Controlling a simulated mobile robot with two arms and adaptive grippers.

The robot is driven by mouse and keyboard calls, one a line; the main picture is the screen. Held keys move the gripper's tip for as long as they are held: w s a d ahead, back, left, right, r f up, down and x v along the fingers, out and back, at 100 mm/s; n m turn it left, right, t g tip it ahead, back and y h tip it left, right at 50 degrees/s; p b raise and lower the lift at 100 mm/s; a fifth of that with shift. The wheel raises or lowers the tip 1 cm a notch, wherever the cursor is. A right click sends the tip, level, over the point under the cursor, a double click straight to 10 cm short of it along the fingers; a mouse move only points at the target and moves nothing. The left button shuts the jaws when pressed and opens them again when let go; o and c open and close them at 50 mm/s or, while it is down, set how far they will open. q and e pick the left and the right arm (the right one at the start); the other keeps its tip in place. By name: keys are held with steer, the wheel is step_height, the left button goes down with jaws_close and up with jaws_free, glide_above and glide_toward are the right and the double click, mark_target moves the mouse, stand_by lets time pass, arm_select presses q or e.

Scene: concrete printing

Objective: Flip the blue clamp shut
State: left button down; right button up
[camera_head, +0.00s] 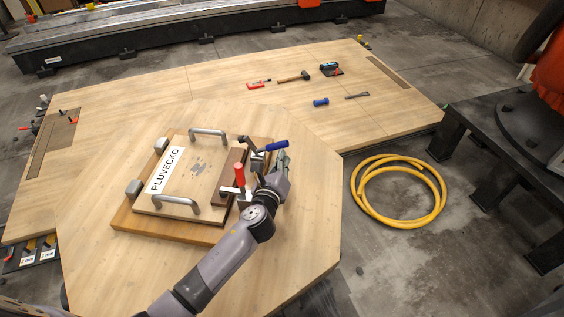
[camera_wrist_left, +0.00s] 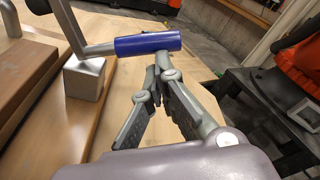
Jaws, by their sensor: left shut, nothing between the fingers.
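The blue clamp's handle (camera_head: 276,146) sticks out to the right at the right edge of the wooden form, next to a metal bracket. In the left wrist view the blue grip (camera_wrist_left: 148,44) lies across the top on a grey metal arm, above a grey block (camera_wrist_left: 86,77). My left gripper (camera_head: 281,160) is shut and empty, just below the blue handle. In the left wrist view its fingertips (camera_wrist_left: 160,74) meet close under the grip's right end; I cannot tell whether they touch it. My right gripper is out of view.
A red clamp handle (camera_head: 239,174) stands upright beside my left wrist. The form's panel (camera_head: 197,178) carries two metal handles and a PLUVECKO label. A hammer (camera_head: 293,76) and other tools lie on the far table. A yellow hose (camera_head: 400,222) lies coiled on the floor.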

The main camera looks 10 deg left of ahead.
arm_select(q)
steer(key=shift+a+r+n+p, duration=0.2)
steer(key=shift+r+n+p, duration=0.1)
steer(key=shift+r, duration=0.2)
steer(key=shift+a+r+n+p, duration=0.15)
steer(key=shift+r+n+p, duration=0.15)
steer(key=shift+r, duration=0.25)
